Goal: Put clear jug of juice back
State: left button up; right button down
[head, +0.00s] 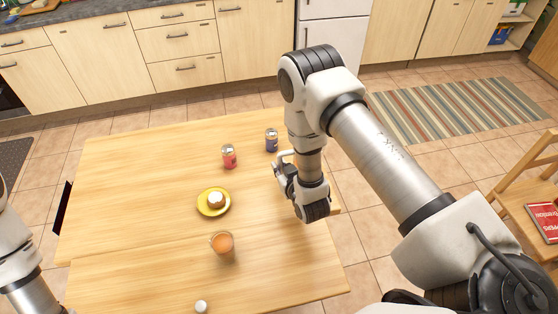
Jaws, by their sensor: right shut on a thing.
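A clear vessel of orange liquid (222,245) stands upright on the near part of the wooden table (130,190), apart from both arms. I cannot tell whether it is a jug or a mug. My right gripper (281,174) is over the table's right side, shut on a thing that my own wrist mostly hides. Only a pale edge and a bit of orange show beside the wrist, so I cannot tell what it is. Part of my left arm shows at the left edge, but its gripper is out of view.
A red can (229,156) and a dark blue can (271,140) stand left of my right gripper. A yellow plate (204,208) with a small cake (217,200) lies mid-table. A small white item (201,306) is at the near edge. The table's left side is clear. A chair (535,190) stands at right.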

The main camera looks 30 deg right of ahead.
jog(key=shift+w+a+f, duration=0.25)
jog(key=shift+w+f, duration=0.4)
jog(key=c, duration=1.4)
grip_release()
jog(key=shift+o, duration=1.2)
jog(key=shift+s+r, duration=0.1)
jog(key=shift+s, duration=0.1)
jog(key=shift+s+d+r, duration=0.1)
jog(key=shift+s+r, duration=0.05)
jog(key=shift+s, duration=0.2)
jog(key=shift+w, duration=0.1)
jog(key=shift+s, duration=0.35)
pick_arm(q)
jog(key=f+b, duration=0.1)
jog(key=f, duration=0.1)
jog(key=w+f+b, duration=0.1)
jog(key=f+b, duration=0.1)
jog(key=shift+a, duration=0.15)
pick_arm(e)
jog(key=v, duration=1.1)
jog(key=shift+r, duration=0.15)
